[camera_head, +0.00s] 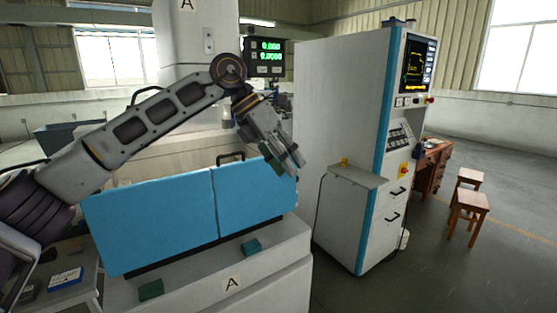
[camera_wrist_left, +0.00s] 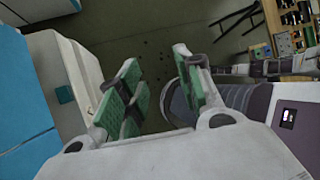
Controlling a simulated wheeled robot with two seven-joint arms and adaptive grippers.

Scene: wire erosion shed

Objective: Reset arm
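My left arm reaches in from the left across the machine in the head view. My left gripper (camera_head: 285,163) hangs in front of the machine's right end, pointing down and to the right. In the left wrist view its green-padded fingers (camera_wrist_left: 157,62) stand apart, with nothing held between them and the floor visible through the gap. My right gripper does not show in either view. A grey arm link of mine with dark bands shows at the right of the wrist view.
The machine's blue doors (camera_head: 255,196) stand behind and below my left arm. A teal block (camera_head: 251,246) and a dark green block (camera_head: 151,289) sit on its white ledge. A tall control cabinet (camera_head: 335,110) stands to the right. Stools (camera_head: 469,203) stand on open floor beyond.

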